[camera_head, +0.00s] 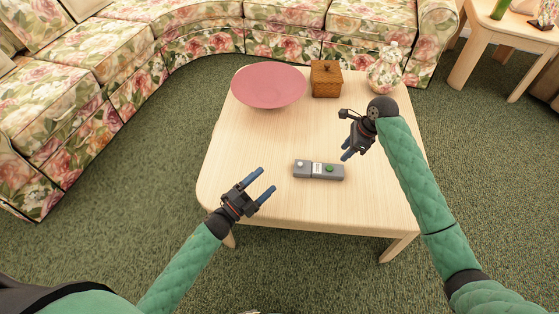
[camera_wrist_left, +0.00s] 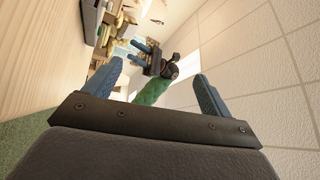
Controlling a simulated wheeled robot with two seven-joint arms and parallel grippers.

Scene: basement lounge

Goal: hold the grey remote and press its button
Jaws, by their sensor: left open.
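The grey remote (camera_head: 318,170) lies flat on the wooden table (camera_head: 240,150), with a green button (camera_head: 330,169) toward its right end and a round whitish one at its left end. My left gripper (camera_head: 265,181) is open and empty over the table's front edge, to the left of the remote. My right gripper (camera_head: 345,152) is just above and right of the remote, pointing down toward it; its fingers look slightly apart and nothing shows between them. In the left wrist view, my left fingers (camera_wrist_left: 159,82) are spread, with my right gripper (camera_wrist_left: 147,52) beyond.
The table's left front is clear. A floral sofa (camera_head: 180,50) curves behind, and a side table (camera_head: 490,50) stands at the back right.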

